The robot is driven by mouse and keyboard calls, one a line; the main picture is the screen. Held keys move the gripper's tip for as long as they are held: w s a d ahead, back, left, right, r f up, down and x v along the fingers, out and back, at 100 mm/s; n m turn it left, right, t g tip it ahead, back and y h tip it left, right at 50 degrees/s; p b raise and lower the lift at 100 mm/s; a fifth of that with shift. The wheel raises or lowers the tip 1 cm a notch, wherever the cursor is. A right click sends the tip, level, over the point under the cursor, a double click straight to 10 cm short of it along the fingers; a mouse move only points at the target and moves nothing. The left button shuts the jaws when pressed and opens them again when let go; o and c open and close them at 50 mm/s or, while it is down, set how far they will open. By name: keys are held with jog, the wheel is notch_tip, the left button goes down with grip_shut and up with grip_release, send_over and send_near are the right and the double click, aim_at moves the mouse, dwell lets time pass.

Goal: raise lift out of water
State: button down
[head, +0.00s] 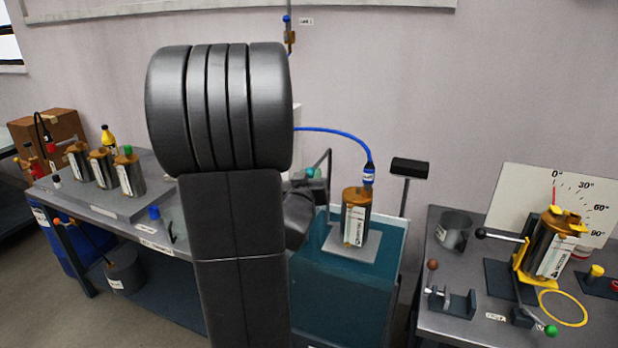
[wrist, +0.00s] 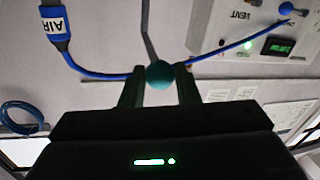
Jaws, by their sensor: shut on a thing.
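The lift's teal ball knob (wrist: 160,75) sits between the two fingers of my gripper (wrist: 160,88) in the wrist view, and the gripper is shut on it. In the head view the knob (head: 313,172) shows beside my arm, on a dark bent rod; my arm hides most of the gripper.
A blue hose (head: 335,130) arches from the fitting toward the wall. A black lamp-like head (head: 409,168) stands behind the tank. The right table (head: 465,325) holds a yellow tilt stand, levers and an angle board.

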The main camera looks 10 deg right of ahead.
jog(key=c, duration=1.1)
grip_release()
jog(key=shift+r, duration=0.45)
jog(key=shift+f, duration=0.15)
jog(key=v, duration=1.3)
jog(key=shift+s+b, duration=0.35)
jog(key=shift+b, duration=0.05)
jog(key=shift+w, duration=0.1)
jog(key=x, duration=1.3)
jog(key=shift+w+f+p, duration=0.2)
jog(key=shift+w+p, duration=0.1)
